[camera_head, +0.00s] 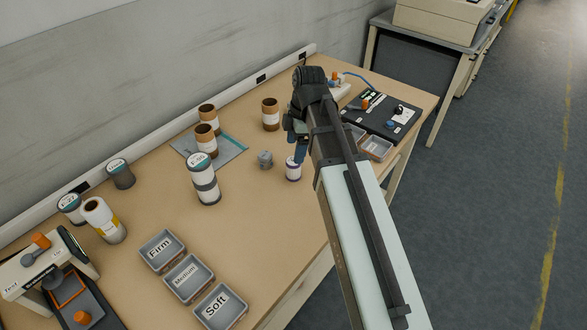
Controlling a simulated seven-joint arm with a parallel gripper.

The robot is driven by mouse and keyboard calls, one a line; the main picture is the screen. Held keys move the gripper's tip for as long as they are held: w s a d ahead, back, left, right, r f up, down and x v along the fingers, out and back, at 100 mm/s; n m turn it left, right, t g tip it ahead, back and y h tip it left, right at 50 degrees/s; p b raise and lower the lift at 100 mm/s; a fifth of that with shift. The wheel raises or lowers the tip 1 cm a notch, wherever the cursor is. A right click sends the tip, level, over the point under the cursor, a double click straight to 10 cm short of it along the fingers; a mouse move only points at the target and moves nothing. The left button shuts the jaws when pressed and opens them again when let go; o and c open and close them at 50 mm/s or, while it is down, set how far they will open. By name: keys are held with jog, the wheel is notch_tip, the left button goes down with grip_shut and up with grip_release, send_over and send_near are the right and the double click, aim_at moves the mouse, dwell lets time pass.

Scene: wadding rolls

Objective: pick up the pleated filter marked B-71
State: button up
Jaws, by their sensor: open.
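No marking B-71 is legible in the head view, so I cannot tell which item is the pleated filter. A small white cylinder with a purple band (293,171) stands upright on the table, directly below my gripper (297,156). My gripper points down and is open. Its fingertips are close to the cylinder's top, partly hidden by my arm; I cannot tell whether they touch or surround it. A small grey ribbed-looking piece (265,159) sits just left of the cylinder.
White-and-grey canisters (203,178), brown-topped rolls (270,114) and labelled rolls (103,220) stand to the left and behind. Trays marked Firm (161,251), Medium (188,278) and Soft (219,307) lie in front. A black device (383,117) is at right. The table (255,215) is clear mid-front.

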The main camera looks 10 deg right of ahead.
aim_at(293, 167)
jog(key=shift+a+f, duration=0.15)
jog(key=shift+f, duration=1.4)
jog(key=shift+a+f, duration=0.2)
jog(key=shift+f, duration=1.3)
jog(key=shift+a+f, duration=0.15)
jog(key=shift+f, duration=1.4)
jog(key=shift+c, duration=0.2)
jog(key=c, duration=1.1)
